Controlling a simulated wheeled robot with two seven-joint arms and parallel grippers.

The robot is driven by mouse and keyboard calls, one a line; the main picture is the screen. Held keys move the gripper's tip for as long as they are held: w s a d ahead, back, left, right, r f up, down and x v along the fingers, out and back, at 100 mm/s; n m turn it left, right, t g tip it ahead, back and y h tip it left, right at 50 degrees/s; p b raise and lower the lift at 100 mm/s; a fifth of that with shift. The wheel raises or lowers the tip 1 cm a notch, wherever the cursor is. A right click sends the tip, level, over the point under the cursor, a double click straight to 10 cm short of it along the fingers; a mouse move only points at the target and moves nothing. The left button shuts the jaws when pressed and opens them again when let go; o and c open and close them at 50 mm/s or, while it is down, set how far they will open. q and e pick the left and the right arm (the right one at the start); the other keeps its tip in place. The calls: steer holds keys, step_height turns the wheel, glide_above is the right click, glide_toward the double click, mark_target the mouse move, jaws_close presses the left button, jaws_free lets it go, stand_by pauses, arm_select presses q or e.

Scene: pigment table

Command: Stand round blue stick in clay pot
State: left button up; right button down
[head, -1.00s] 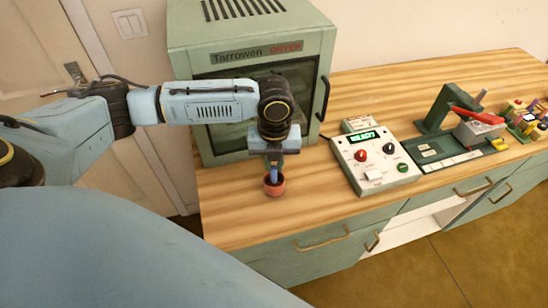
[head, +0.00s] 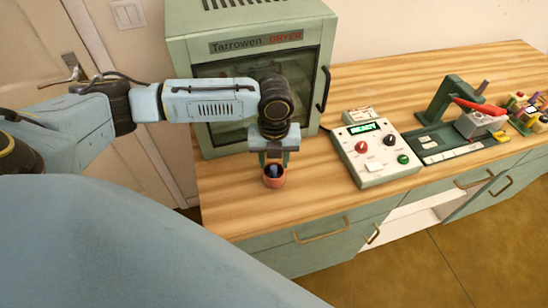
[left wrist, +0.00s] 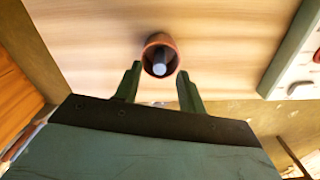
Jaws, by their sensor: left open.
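The round blue stick (head: 274,171) stands inside the clay pot (head: 273,182) on the wooden counter, in front of the dryer. In the left wrist view the stick's pale end (left wrist: 159,69) shows within the reddish pot (left wrist: 161,41), leaning toward the rim nearest the camera. My left gripper (head: 273,160) is just above the pot, pointing down. In the left wrist view its two fingers (left wrist: 157,88) are apart, with the stick's end beyond them and nothing held between them. My right gripper is not in view.
The green dryer (head: 258,41) stands behind the pot. A control box (head: 376,154) with knobs is to the right, then a green press (head: 451,110) with a red lever. Small coloured jars (head: 529,108) are at far right. Counter left and front of the pot is clear.

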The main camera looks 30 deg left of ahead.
arm_select(q)
step_height(320, 180, up, 13)
steer(key=shift+r+p, duration=0.2)
steer(key=shift+p, duration=0.2)
stand_by(1.0)
